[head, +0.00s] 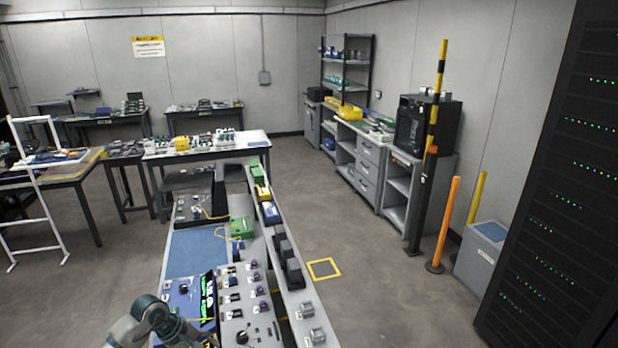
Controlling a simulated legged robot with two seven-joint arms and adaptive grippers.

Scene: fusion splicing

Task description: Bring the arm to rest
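My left arm (152,316) comes in at the bottom left of the head view, bent over the near end of the long workbench. Its gripper end is low and dark near the bottom edge, and I cannot make out the fingers or anything between them. My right arm and gripper are not in view. The workbench holds a blue mat (196,252), a dark screen with green marks (208,296) and several small dark and purple fittings (256,291).
A narrow raised shelf with dark boxes (287,262) runs along the bench's right side. A yellow floor square (323,269) lies beside it. A server rack (560,190) stands at right, near an orange post (446,225) and a striped post (431,150). Open floor lies between.

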